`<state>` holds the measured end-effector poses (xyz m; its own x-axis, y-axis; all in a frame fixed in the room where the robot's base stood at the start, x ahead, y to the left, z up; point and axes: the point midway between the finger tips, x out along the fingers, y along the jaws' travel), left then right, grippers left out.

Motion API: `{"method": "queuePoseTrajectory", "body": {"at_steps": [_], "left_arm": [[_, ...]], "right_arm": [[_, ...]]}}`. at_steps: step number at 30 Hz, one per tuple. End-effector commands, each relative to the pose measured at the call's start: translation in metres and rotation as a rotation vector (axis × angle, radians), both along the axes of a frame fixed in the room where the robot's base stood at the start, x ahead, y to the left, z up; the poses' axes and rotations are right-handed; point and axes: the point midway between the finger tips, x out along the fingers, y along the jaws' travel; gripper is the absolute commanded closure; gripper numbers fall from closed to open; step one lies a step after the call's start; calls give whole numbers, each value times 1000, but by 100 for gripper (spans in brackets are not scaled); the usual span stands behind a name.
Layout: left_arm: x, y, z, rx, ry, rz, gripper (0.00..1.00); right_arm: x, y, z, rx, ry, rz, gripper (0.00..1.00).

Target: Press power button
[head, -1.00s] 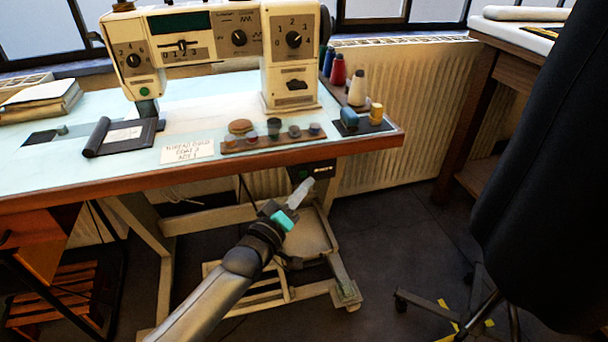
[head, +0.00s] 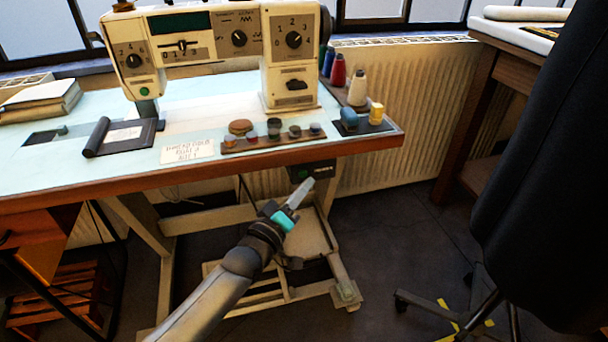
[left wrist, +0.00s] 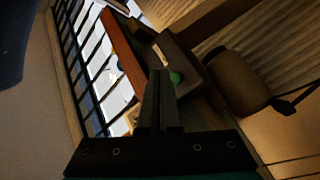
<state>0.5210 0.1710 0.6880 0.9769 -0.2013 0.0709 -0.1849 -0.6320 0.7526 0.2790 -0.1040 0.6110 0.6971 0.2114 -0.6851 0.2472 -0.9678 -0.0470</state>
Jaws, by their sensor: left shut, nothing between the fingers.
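A dark switch box (head: 322,168) hangs under the front edge of the sewing table, and a small green button (head: 303,173) shows on its face. In the left wrist view the same box (left wrist: 184,57) and its round green button (left wrist: 175,78) lie just beyond my fingertips, a little to their right. My left gripper (head: 309,183) is shut and empty, pointing up toward the box from below. Its fingers also show in the left wrist view (left wrist: 160,76). The tips appear close to the button, but I cannot tell whether they touch. My right gripper is out of view.
The table's wooden edge (head: 230,167) runs above my gripper. A cream sewing machine (head: 290,76) with another green button (head: 145,91) stands on top.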

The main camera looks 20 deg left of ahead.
Motion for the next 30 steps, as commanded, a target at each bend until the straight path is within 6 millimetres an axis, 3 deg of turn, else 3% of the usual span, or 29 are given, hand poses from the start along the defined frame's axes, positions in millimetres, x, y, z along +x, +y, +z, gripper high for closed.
{"method": "queuePoseTrajectory", "body": {"at_steps": [30], "left_arm": [[8,5,0,0,0,0,100]], "right_arm": [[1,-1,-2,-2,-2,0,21]]}}
